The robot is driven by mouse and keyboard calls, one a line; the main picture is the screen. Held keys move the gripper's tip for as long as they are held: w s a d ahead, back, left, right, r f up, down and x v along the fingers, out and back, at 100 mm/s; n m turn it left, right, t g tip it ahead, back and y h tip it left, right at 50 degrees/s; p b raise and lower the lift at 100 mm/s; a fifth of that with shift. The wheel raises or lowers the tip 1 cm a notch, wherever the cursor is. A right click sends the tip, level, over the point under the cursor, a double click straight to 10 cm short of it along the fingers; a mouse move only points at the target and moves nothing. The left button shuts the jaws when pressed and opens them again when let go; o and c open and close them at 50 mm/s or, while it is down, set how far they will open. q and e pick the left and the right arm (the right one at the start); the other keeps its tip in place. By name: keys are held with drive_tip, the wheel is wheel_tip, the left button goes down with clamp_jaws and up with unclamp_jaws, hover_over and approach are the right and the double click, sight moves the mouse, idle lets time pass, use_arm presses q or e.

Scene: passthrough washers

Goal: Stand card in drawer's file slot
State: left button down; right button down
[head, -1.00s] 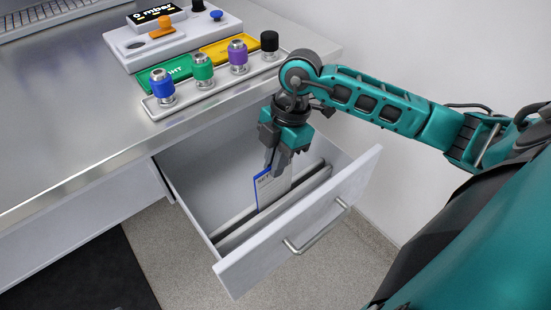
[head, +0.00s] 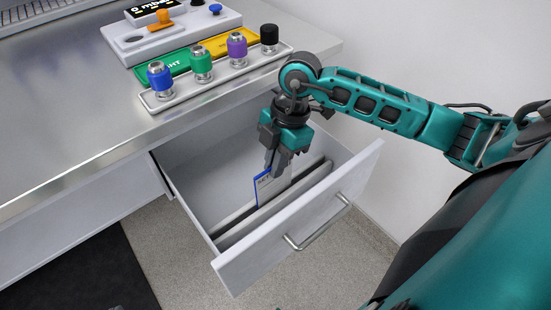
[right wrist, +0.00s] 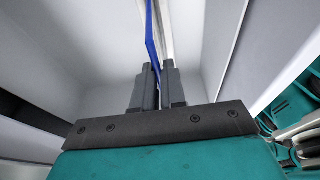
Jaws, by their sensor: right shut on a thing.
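My right gripper (head: 276,168) points down into the drawer and is shut on the card's upper part. In the right wrist view the card (right wrist: 151,35) shows edge-on as a blue strip beyond the fingertips. Whether its lower edge touches the drawer floor is hidden.
The steel counter (head: 80,110) overhangs the drawer's back. On it stand a tray with several coloured-collared fittings (head: 205,78), green and yellow plates, and a grey device (head: 165,35). The drawer's rear part is empty. A white wall (head: 410,150) is at the right.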

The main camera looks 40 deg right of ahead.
drive_tip(key=shift+f, duration=0.15)
drive_tip(key=c, duration=0.6)
unclamp_jaws()
drive_tip(key=shift+o, duration=0.2)
